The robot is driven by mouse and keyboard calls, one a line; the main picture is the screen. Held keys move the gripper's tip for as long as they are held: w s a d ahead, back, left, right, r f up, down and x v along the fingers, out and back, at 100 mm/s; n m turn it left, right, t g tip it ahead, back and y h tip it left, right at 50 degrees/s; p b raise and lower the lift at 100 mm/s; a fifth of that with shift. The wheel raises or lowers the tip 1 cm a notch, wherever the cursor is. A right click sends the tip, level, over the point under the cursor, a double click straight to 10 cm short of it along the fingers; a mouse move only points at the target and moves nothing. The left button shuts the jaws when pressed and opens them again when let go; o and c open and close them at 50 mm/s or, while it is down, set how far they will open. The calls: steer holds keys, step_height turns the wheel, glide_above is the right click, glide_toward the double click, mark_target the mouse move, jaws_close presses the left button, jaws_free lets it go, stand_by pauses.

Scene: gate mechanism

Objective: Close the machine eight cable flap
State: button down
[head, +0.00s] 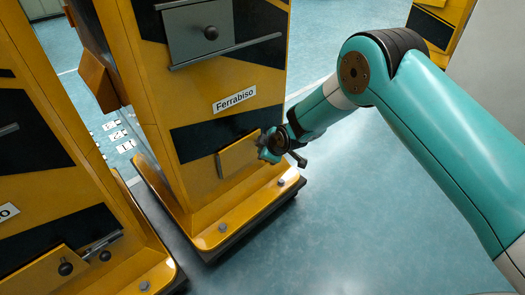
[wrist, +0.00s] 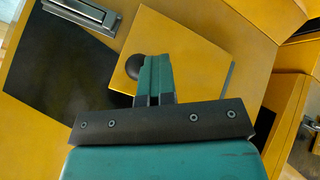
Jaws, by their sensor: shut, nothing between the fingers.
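A small yellow flap (head: 237,157) sits low on the front of the yellow and black machine signed "Ferrabiso" (head: 234,100). A narrow grey strip runs along its left edge. In the wrist view the flap (wrist: 195,45) is a yellow panel with a round dark knob (wrist: 134,67). I cannot tell how far it stands from the machine face. My gripper (head: 268,153) is at the flap's right side and hides that part. In the wrist view my shut, empty gripper (wrist: 154,65) overlaps the panel beside the knob; I cannot tell whether it touches. No number eight is readable.
Above is a grey panel (head: 205,30) with a dark knob and a rail. Another yellow machine (head: 60,215) stands at the left, with a knobbed flap (head: 42,272). A dark-edged plinth juts out below the machine. Blue floor (head: 330,225) is clear at the right.

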steer(key=shift+w+d, duration=0.2)
steer(key=shift+d, duration=0.1)
steer(key=s+p, duration=0.2)
steer(key=s, duration=0.3)
steer(key=s+d+r+m+g+p, duration=0.1)
steer(key=s+d+r+m, duration=0.15)
steer(key=s+r, duration=0.45)
steer(key=s+d+r+m+g+p, duration=0.1)
steer(key=s+d+r, duration=0.2)
steer(key=r, duration=0.7)
steer(key=s+d+r+m+g+p, duration=0.1)
steer(key=s+d+r, duration=0.25)
steer(key=r, duration=0.55)
steer(key=s+d+r+m+g, duration=0.1)
steer(key=s+d+r+m, duration=0.15)
steer(key=s, duration=0.55)
steer(key=s+d+r+m+g, duration=0.1)
steer(key=s+d+r, duration=0.1)
steer(key=s+r, duration=0.35)
steer(key=s+d+r+m+g, duration=0.1)
steer(key=s+d, duration=0.1)
steer(key=s, duration=0.7)
step_height(320, 180, up, 32)
steer(key=p, duration=3.1)
steer(key=shift+w+a+h, duration=0.25)
steer(key=shift+a+h, duration=0.05)
steer(key=shift+a, duration=0.05)
